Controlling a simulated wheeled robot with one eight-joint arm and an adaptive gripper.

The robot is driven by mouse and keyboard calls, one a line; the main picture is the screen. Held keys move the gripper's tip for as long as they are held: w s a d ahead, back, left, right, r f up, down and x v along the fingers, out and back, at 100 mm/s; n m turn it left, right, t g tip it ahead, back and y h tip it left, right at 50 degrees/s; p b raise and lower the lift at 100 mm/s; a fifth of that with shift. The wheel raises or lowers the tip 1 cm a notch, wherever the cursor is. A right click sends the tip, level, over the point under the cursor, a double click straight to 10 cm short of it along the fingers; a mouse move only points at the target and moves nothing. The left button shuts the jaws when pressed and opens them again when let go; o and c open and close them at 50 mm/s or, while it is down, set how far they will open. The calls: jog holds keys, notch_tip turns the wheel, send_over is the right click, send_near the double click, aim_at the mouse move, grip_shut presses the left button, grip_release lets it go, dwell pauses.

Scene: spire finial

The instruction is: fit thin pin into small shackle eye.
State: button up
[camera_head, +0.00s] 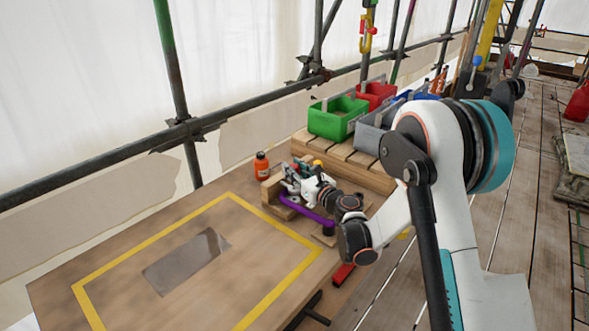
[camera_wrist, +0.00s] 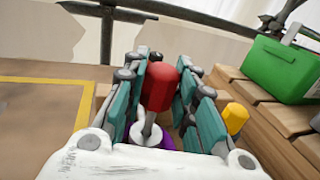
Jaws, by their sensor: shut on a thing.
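Something purple shows just beyond the disc. In the head view my gripper (camera_head: 299,181) is low at a wooden fixture (camera_head: 271,191) on the workbench, beside a purple bar or strap (camera_head: 308,210). The small shackle eye cannot be made out; the gripper hides much of the fixture.
An orange bottle (camera_head: 261,165) stands behind the fixture. A yellow-topped piece (camera_wrist: 235,117) is close to the right finger. Green (camera_head: 338,117), red (camera_head: 376,95) and grey bins sit on a wooden stand to the right. The yellow-framed bench area (camera_head: 120,268) is clear except a grey plate.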

aim_at(294, 190)
jog(key=shift+f, duration=2.35)
jog(key=shift+r, duration=0.2)
jog(key=shift+r+p, duration=1.35)
jog(key=shift+r, duration=1.5)
jog(key=shift+b, duration=0.65)
jog(key=shift+f+b, duration=0.7)
jog(key=shift+f, duration=1)
